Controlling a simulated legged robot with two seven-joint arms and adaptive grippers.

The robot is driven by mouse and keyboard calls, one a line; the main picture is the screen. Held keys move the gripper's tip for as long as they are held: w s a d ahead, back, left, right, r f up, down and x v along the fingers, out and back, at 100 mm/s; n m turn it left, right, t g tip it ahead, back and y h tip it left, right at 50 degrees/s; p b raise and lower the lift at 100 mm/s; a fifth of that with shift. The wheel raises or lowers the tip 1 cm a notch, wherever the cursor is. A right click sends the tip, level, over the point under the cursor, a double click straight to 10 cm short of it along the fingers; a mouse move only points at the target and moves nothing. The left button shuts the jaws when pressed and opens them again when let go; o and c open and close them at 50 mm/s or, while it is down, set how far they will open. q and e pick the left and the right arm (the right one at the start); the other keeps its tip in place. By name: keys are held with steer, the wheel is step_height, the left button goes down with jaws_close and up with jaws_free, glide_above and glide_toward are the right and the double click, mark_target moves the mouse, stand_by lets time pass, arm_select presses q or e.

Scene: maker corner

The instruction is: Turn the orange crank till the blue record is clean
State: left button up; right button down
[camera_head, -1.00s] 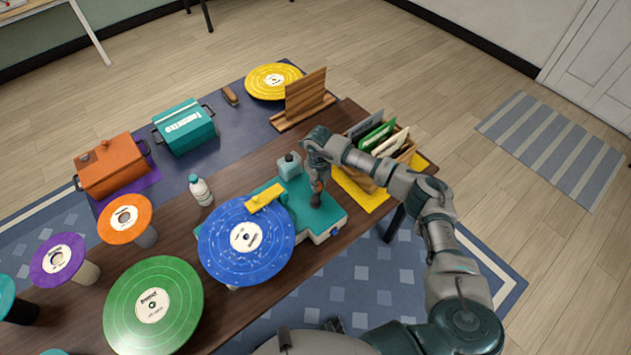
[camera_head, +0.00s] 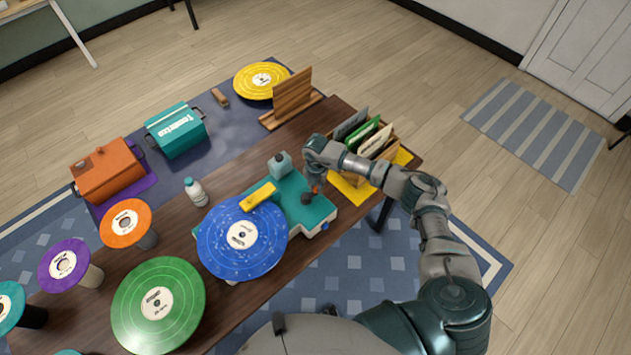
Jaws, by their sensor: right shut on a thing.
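The blue record (camera_head: 225,252) lies flat on the teal cleaning machine (camera_head: 290,203), with pale specks over its surface. A yellow bar (camera_head: 258,196) reaches across the record's upper right edge. My right gripper (camera_head: 313,189) points down over the right part of the machine. It is shut on the orange crank (camera_head: 316,188), of which only a small bit shows; the fingers and wrist hide the rest. A dark round part (camera_head: 305,199) shows just below the fingers. My left gripper is out of view.
A white bottle (camera_head: 196,192) stands left of the machine. Bare wood lies right of the green record.

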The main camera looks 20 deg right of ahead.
steer(key=shift+s+a+m+p, duration=0.15)
steer(key=shift+s+m+p, duration=0.25)
steer(key=shift+m, duration=0.35)
steer(key=shift+s+a+m+p, duration=0.15)
steer(key=shift+m+p, duration=0.3)
steer(key=shift+m, duration=0.3)
steer(key=c, duration=1.1)
jaws_free()
steer(key=shift+w, duration=0.1)
steer(key=shift+o, duration=0.2)
steer(key=shift+r, duration=0.15)
step_height(320, 180, up, 10)
steer(key=shift+w+r, duration=0.1)
steer(key=shift+r, duration=0.05)
steer(key=shift+a+r, duration=0.15)
steer(key=shift+r, duration=0.55)
